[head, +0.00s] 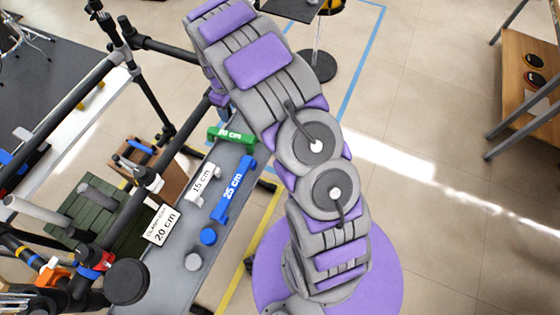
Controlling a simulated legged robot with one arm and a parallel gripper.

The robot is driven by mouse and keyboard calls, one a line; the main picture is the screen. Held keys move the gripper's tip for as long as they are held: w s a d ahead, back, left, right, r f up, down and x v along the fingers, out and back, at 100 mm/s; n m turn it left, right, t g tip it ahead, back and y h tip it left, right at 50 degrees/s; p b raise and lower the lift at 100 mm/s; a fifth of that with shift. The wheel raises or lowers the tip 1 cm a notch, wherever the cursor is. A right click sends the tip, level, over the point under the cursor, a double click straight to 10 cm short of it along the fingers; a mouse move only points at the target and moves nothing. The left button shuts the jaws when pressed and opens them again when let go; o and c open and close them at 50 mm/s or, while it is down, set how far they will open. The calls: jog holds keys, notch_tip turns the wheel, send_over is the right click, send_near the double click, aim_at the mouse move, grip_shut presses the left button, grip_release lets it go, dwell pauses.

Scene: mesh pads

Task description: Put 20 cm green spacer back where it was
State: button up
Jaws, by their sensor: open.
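The green spacer (231,136), marked 20 cm, lies across the far end of the narrow grey shelf (172,265). Its right end is close to the edge of my arm in the picture. A white label (162,226) reading 20 cm is at the shelf's left edge, nearer to me. My arm, grey with purple pads, rises from the lower right and runs up to the top left. I cannot make out my gripper's fingers; a small purple and dark part shows behind the arm just above the green spacer.
A white 15 cm spacer (202,184) and a blue 25 cm spacer (233,190) lie on the shelf. A blue round piece (208,236) and a grey one (193,262) are nearer. Black bars and stands crowd the left. A wooden table (530,85) is far right.

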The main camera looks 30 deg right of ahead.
jog(key=s+r+m, duration=0.4)
jog(key=s+r, duration=1.2)
jog(key=r, duration=0.1)
jog(key=s+r+m, duration=0.1)
jog(key=s+r, duration=0.2)
jog(key=s, duration=0.9)
jog(key=s+r+m+g, duration=0.1)
jog(key=s+r+m, duration=0.1)
jog(key=s, duration=1.1)
jog(key=shift+s+r+g, duration=0.15)
jog(key=shift+r+g, duration=0.15)
jog(key=shift+r, duration=0.45)
jog(key=shift+a, duration=0.15)
jog(key=shift+a, duration=0.1)
